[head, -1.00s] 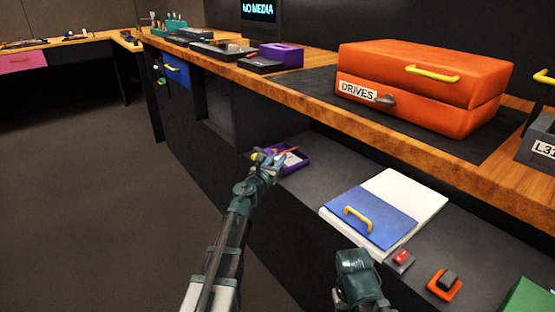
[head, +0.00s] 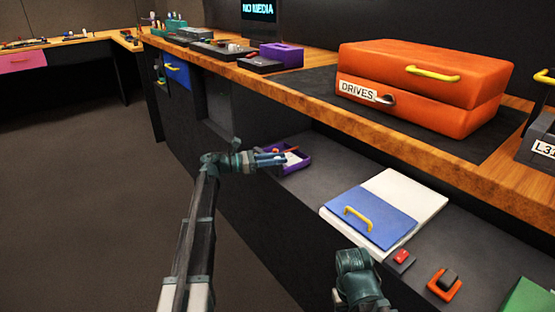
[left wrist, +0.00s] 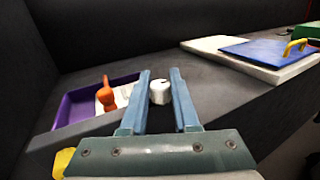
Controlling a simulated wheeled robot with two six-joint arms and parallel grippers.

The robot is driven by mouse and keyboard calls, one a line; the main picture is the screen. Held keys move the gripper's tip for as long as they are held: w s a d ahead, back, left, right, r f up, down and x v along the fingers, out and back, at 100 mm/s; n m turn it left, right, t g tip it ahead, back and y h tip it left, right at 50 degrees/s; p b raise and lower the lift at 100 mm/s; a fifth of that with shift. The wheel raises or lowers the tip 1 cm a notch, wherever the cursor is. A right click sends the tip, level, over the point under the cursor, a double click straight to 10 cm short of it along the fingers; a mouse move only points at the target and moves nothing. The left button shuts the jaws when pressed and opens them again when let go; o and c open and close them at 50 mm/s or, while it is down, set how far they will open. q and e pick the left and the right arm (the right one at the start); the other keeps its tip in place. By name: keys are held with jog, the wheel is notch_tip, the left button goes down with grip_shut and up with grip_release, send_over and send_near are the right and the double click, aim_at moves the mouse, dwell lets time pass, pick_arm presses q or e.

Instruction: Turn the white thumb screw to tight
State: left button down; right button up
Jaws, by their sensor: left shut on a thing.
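The white thumb screw (left wrist: 159,92) shows in the left wrist view between the fingers of my left gripper (left wrist: 161,85). It is a small white cylinder with a dark mark on top. My left gripper is shut on it, though a narrow gap seems to show by the right finger. In the head view my left gripper (head: 284,158) reaches right, in front of the purple tray (head: 304,166); the screw is too small to make out there. The right arm's teal end shows at the bottom; I cannot make out its fingers.
The purple tray (left wrist: 68,108) holds an orange-handled thing (left wrist: 105,95). A white and blue binder (head: 375,215) with a yellow handle lies on the lower shelf. Red and orange switches lie nearer. The orange DRIVES case (head: 425,85) stands on the wooden counter above.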

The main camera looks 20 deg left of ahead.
pick_arm(q)
jog(key=m+g+h, duration=0.1)
jog(key=m+g, duration=0.2)
jog(key=g, duration=0.2)
jog(key=shift+w+m+g+h, duration=0.2)
jog(key=shift+m+g+h, duration=0.1)
jog(key=shift+m+h, duration=0.1)
jog(key=shift+s+m+g, duration=0.1)
jog(key=shift+m+g, duration=0.5)
jog(key=shift+g, duration=0.4)
jog(key=shift+s+g, duration=0.1)
jog(key=shift+g, duration=0.2)
jog(key=c, duration=0.7)
grip_release()
jog(key=shift+d, duration=0.1)
jog(key=shift+o, duration=0.2)
